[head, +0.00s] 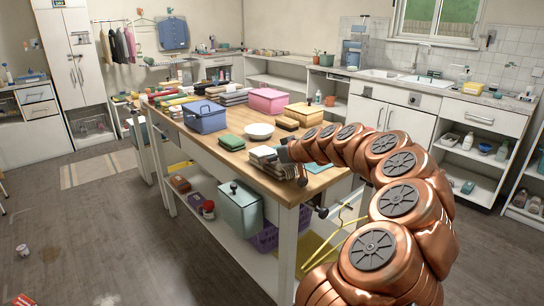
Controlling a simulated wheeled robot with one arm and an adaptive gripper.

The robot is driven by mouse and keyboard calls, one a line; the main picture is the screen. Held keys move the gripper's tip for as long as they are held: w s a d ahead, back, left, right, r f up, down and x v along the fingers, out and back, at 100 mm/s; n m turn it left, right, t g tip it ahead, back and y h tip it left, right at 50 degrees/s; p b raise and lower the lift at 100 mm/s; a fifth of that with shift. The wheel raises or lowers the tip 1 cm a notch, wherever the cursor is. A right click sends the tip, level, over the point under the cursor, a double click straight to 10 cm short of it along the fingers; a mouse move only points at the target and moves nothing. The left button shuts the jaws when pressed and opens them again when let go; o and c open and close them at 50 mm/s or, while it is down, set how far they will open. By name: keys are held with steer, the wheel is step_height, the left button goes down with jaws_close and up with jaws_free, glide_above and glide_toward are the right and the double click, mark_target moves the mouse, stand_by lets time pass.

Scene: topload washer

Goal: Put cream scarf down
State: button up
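My copper arm reaches over the near end of the wooden-topped table (222,150). My gripper (287,166) is small and dark there, low over the tabletop. Its fingers are too small and too covered to show whether they are open or shut. A pale, cream-white folded cloth (262,152), perhaps the cream scarf, lies against the gripper on a small pile of folded striped cloths (270,164). I cannot tell whether the gripper holds it or only touches it.
Bare wood shows left of the cloth pile. A teal box (239,207) sits on the lower shelf.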

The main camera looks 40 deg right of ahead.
steer(key=o, duration=1.2)
steer(key=shift+o, duration=0.2)
steer(key=shift+r, duration=0.2)
steer(key=shift+s+r, duration=0.1)
steer(key=shift+s, duration=0.3)
steer(key=b+v, duration=0.1)
steer(key=v, duration=1)
